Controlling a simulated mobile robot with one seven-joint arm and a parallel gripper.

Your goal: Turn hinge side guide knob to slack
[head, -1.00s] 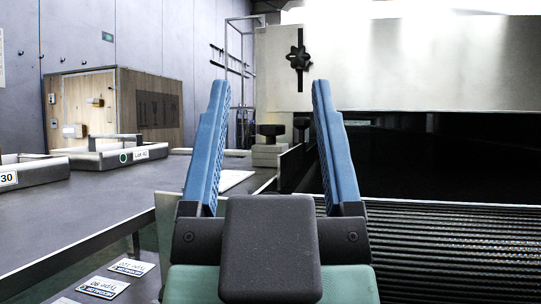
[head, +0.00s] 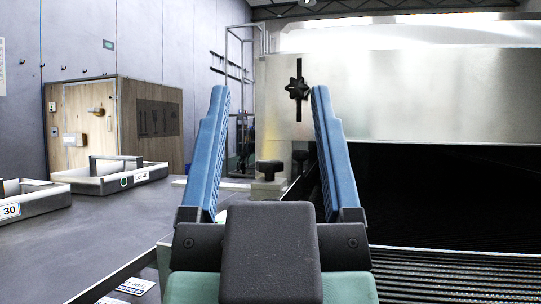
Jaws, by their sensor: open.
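My gripper (head: 268,90) is open and empty, its two blue fingers pointing forward with a wide gap between them. A dark round knob (head: 269,167) stands on a light block at the dryer's near left corner; it shows in the gap, beyond the fingers. A second dark knob (head: 299,157) is just right of it, partly hidden by the right finger. A black star-shaped knob (head: 298,89) sits on a vertical slot in the dryer's metal front panel, close to the right fingertip in the picture. I cannot tell which knob is the hinge side guide knob. No contact shows.
The dryer's steel hood (head: 430,95) and dark opening (head: 440,195) fill the right, above a ribbed conveyor (head: 450,272). A grey table (head: 120,240) with trays, one labelled Lot 40 (head: 118,177), lies left. A wooden cabinet (head: 150,125) stands behind.

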